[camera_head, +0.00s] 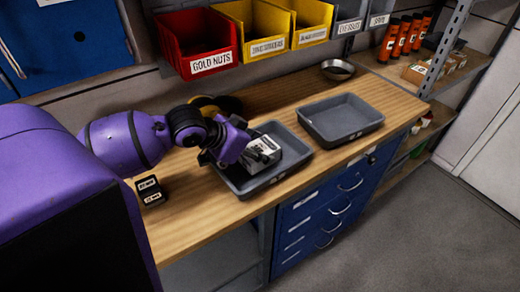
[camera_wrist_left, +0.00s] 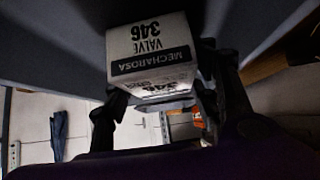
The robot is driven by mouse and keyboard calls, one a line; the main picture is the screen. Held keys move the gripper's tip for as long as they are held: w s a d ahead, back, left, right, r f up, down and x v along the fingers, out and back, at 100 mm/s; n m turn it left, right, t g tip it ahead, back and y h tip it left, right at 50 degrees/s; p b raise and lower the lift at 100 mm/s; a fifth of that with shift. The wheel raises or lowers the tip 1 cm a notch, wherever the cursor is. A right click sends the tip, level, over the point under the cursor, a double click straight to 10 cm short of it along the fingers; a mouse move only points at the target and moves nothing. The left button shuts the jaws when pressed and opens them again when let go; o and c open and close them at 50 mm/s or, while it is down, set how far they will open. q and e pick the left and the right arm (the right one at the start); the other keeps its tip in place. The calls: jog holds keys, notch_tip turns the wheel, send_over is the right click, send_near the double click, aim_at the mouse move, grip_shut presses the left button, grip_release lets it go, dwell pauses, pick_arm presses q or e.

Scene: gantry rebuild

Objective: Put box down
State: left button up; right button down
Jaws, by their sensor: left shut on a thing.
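A white box (camera_head: 262,152) with a dark label sits in or just over the left grey tray (camera_head: 298,156) on the wooden workbench. In the left wrist view the box (camera_wrist_left: 150,50) reads "VALVE 346" and "MECHAROSA", upside down. My left gripper (camera_head: 257,156) reaches in over that tray and is shut on the box; its fingers (camera_wrist_left: 165,110) lie on both sides of it. Whether the box touches the tray floor cannot be told. My right gripper is not in view.
An empty grey tray (camera_head: 341,118) stands to the right on the bench. A metal bowl (camera_head: 338,69) is behind it. Red and yellow bins (camera_head: 198,42) hang above the bench. Blue drawers (camera_head: 318,211) are below.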

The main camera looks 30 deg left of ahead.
pick_arm(q)
jog(key=shift+s+d, duration=0.2)
jog(key=shift+s, duration=0.15)
jog(key=shift+s+d+r, duration=0.15)
jog(key=shift+r, duration=0.05)
jog(key=shift+w+f, duration=0.15)
jog(key=shift+w, duration=0.1)
jog(key=o, duration=1.3)
jog(key=shift+o, duration=0.9)
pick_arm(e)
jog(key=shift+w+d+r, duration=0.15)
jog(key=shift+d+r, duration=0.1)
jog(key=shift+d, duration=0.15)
